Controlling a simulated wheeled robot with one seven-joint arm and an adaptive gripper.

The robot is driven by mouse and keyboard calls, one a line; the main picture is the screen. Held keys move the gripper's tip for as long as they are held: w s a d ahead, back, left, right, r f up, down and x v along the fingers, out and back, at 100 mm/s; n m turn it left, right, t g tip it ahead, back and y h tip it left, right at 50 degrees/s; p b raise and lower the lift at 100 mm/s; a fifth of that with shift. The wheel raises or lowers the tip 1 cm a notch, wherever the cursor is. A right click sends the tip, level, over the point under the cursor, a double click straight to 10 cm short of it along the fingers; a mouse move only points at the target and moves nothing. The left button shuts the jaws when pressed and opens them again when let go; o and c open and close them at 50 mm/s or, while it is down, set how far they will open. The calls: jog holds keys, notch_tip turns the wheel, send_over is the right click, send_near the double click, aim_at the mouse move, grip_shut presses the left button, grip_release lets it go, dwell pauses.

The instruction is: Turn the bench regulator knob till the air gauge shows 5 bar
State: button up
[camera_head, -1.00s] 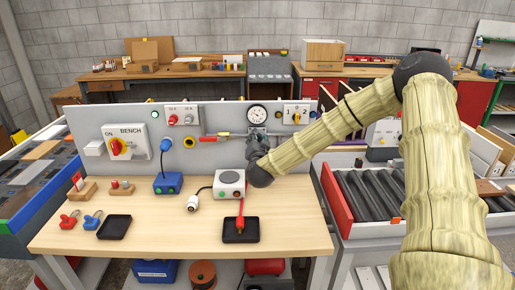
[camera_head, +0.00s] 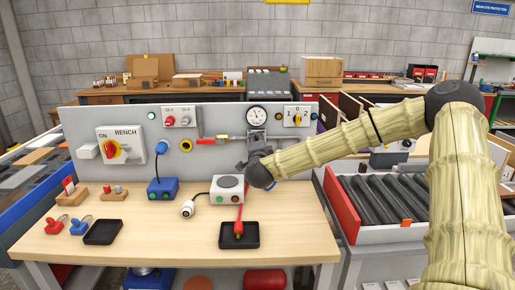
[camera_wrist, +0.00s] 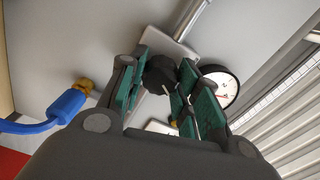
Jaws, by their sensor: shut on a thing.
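The air gauge (camera_head: 257,116) is a round white dial with a black rim on the grey bench panel. It also shows in the wrist view (camera_wrist: 221,87) with a short red needle, partly behind a finger; its figures are too small to read. The regulator knob (camera_wrist: 160,76) is black with a white line on it and sits left of the gauge in the wrist view. My gripper (camera_wrist: 166,72) has its green-padded fingers on either side of the knob, shut on it. In the head view my gripper (camera_head: 257,157) is just below the gauge and hides the knob.
A white box (camera_head: 227,189) stands on the bench below my gripper. A blue hose fitting (camera_wrist: 66,106) is left of my fingers.

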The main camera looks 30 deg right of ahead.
jog(key=shift+f, duration=0.1)
dwell(0.5)
jog(key=o, duration=1)
jog(key=shift+s+d+m, duration=0.15)
jog(key=shift+m, duration=0.15)
jog(key=v, duration=1.2)
jog(key=shift+f, duration=0.15)
